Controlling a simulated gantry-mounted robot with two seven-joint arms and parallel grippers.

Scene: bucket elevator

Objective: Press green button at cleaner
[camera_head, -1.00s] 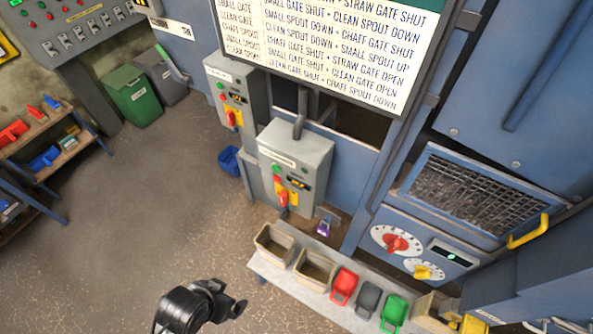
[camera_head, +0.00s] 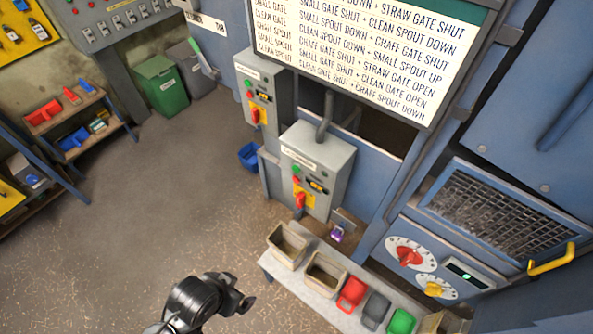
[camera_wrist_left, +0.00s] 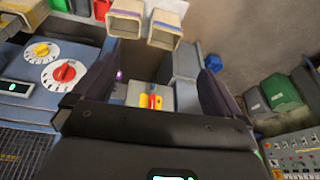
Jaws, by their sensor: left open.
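Two grey control boxes are in the head view, a nearer one (camera_head: 335,165) and a farther one (camera_head: 272,80). Each has a green button, on the nearer box (camera_head: 296,169) and on the farther one (camera_head: 248,83), with a red button and a red handle on a yellow plate below. Their label plates are too small to read, so I cannot tell which is the cleaner's. My left gripper (camera_head: 246,303) is at the bottom of the head view, apart from both boxes. The left wrist view shows its fingers (camera_wrist_left: 158,88) open and empty, with a red handle on yellow beyond them. My right gripper is not in view.
A bench (camera_head: 318,303) with tan bins and red, grey and green scoops stands below the nearer box. Red and yellow dials (camera_head: 410,256) and a mesh panel with a yellow handle (camera_head: 550,259) are at right. The floor at left is clear up to a shelf (camera_head: 85,125).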

